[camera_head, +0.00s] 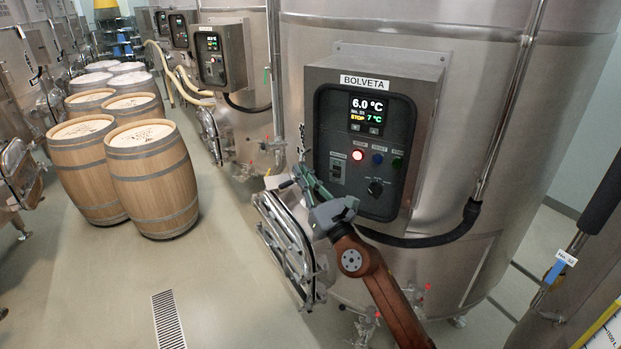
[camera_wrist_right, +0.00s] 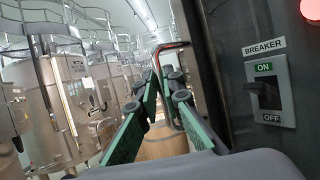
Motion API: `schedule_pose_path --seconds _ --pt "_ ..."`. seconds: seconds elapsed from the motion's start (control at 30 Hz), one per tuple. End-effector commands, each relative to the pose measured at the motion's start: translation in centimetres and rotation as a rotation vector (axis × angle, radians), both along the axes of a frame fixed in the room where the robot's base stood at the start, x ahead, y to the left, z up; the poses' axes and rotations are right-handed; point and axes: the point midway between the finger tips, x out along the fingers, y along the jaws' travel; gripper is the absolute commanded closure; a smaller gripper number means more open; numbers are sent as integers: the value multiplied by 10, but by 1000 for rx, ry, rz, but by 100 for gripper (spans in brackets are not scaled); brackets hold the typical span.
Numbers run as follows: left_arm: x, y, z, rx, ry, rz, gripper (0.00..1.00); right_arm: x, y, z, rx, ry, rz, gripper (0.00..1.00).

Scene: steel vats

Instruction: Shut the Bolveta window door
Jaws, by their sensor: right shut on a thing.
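The Bolveta control box (camera_head: 372,140) is on the steel vat, with its dark panel, display and switches uncovered. Its window door (camera_head: 303,142) seems to stand open at the box's left edge, seen almost edge-on. In the right wrist view a thin rounded frame, probably the door's rim (camera_wrist_right: 170,46), shows at my fingertips, reddish at the top. My right gripper (camera_head: 303,180) is at the box's lower left side. Its green fingers (camera_wrist_right: 165,88) are closed together on what looks like this rim; the exact contact is hard to see. My left gripper is not in view.
A round steel hatch (camera_head: 287,240) juts from the vat below my right gripper. A black cable (camera_head: 430,240) hangs under the box. Wooden barrels (camera_head: 150,178) stand at left. The floor between barrels and vat is clear. The breaker switch (camera_wrist_right: 266,95) is close at the wrist view's right.

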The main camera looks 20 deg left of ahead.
Motion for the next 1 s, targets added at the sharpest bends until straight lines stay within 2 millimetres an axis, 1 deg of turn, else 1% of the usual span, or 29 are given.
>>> schedule_pose_path --seconds 0.03,0.2,0.63,0.67,0.9,1.0 --pt "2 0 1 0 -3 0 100 -5 12 1 -6 -4 6 100" --pt "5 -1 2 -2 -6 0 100 1 19 2 -4 -4 -15 100" --pt "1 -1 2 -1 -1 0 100 6 17 1 -2 -1 -30 100" --pt "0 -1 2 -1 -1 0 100 7 16 1 -2 0 -31 93" --pt "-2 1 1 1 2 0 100 9 14 1 0 0 -35 76" --pt "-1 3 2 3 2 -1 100 9 13 1 0 0 -36 75"
